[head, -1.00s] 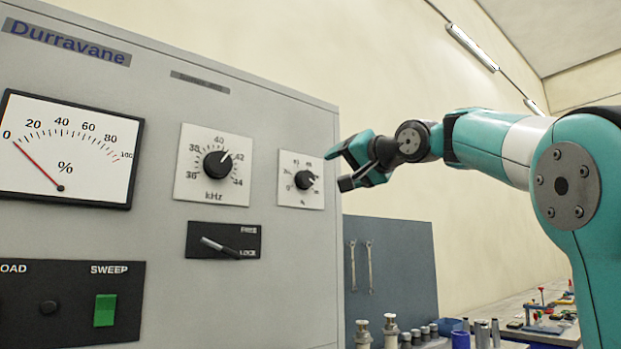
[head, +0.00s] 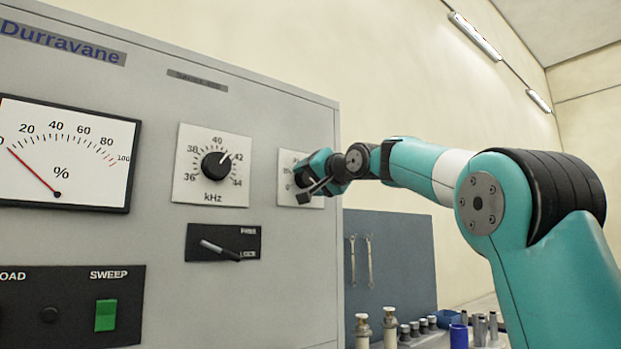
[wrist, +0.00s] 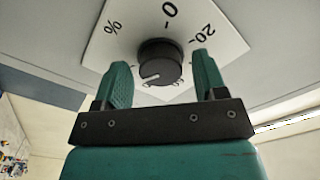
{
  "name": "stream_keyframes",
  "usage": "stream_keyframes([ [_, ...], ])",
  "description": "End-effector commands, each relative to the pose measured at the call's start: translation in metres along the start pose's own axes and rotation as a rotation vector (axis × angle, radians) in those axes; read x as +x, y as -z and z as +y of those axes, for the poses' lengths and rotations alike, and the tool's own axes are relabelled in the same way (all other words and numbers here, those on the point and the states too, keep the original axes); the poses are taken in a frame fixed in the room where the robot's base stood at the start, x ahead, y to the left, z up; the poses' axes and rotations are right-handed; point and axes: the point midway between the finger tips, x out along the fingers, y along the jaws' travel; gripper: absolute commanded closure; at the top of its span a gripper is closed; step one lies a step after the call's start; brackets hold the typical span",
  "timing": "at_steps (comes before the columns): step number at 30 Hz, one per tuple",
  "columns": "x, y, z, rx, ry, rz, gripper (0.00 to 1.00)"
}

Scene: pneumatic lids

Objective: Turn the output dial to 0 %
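The output dial (wrist: 160,62) is a black knob on a white plate (wrist: 105,42) marked 0, 20 and % in the wrist view. Its white pointer line is on the side away from the 0, toward my gripper's palm. My gripper (wrist: 161,60) is open, with one teal finger on each side of the knob and a gap visible on both sides. In the head view my gripper (head: 312,182) covers most of the dial's plate (head: 288,165). The knob is hidden there.
The kHz dial (head: 215,165) is left of my gripper, with a lever switch (head: 222,248) below it. The % meter (head: 62,155) has its needle near 0. A green sweep switch (head: 105,314) is lower left. Bottles (head: 390,325) stand at lower right.

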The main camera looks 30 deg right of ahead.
Motion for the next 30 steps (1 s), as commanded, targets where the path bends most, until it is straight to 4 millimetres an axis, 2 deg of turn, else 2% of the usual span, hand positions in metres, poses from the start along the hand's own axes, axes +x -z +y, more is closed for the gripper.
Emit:
stream_keyframes([
  [1, -0.0002, 0.0000, 0.0001, 0.000, 0.000, 0.000, 0.47],
  [5, -0.0003, 0.0001, 0.0001, 0.000, 0.000, 0.000, 0.77],
  [6, -0.0003, 0.0001, 0.0001, 0.000, 0.000, 0.000, 0.81],
  [17, -0.0003, -0.0003, 0.0009, -0.053, -0.001, -0.001, 0.81],
  [30, -0.0001, -0.0007, 0.0026, -0.392, -0.001, -0.001, 0.81],
])
